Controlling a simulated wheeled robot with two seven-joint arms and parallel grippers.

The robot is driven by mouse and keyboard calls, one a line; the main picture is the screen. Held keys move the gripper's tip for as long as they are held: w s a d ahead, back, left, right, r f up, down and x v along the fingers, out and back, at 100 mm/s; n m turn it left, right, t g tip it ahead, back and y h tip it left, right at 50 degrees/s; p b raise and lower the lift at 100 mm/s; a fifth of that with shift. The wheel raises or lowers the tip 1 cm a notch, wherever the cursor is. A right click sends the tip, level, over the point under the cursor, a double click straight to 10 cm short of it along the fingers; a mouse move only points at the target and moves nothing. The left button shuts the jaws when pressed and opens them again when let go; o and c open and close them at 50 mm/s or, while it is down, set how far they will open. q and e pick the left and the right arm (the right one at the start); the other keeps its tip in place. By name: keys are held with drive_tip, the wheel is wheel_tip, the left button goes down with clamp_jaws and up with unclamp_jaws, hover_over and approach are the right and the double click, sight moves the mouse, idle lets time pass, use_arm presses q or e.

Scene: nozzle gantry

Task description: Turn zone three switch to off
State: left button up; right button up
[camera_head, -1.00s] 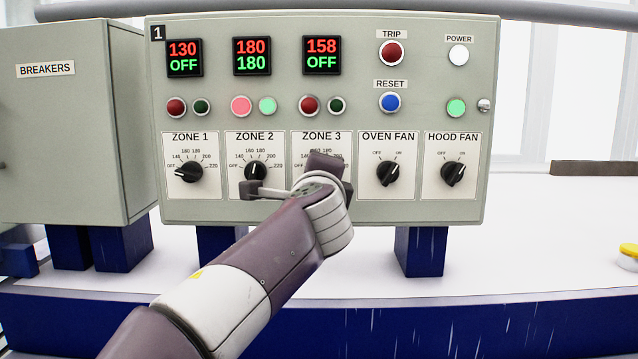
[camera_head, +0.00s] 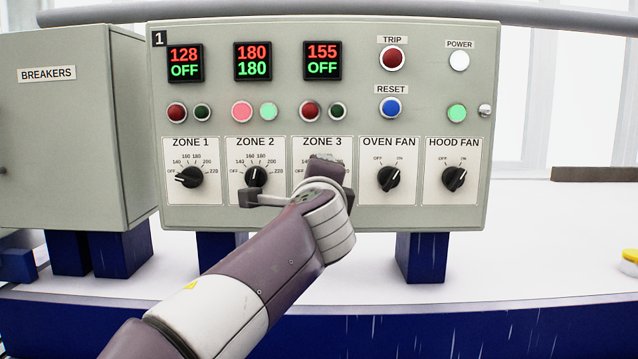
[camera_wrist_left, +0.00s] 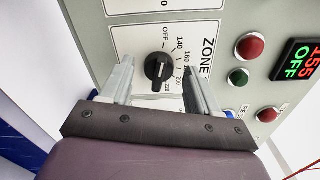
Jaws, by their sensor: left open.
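The zone 3 switch sits under the ZONE 3 label (camera_head: 322,142) on the control panel. In the head view my left gripper (camera_head: 326,168) hides its knob. In the left wrist view the black zone 3 knob (camera_wrist_left: 156,70) shows between the two open fingers of my left gripper (camera_wrist_left: 157,78), with a gap on both sides. The direction of its pointer is hard to tell. The zone 3 display (camera_head: 322,60) reads 155 in red and OFF in green; it also shows in the left wrist view (camera_wrist_left: 298,60). My right gripper is out of view.
The zone 2 knob (camera_head: 256,176) is left of my gripper and the oven fan knob (camera_head: 389,178) is right. Above are the zone 3 lamps (camera_head: 310,112), the trip button (camera_head: 392,58) and the reset button (camera_head: 391,107). A breaker box (camera_head: 70,130) stands left.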

use_arm(q)
drive_tip(key=s+b, duration=0.4)
drive_tip(key=s, duration=0.8)
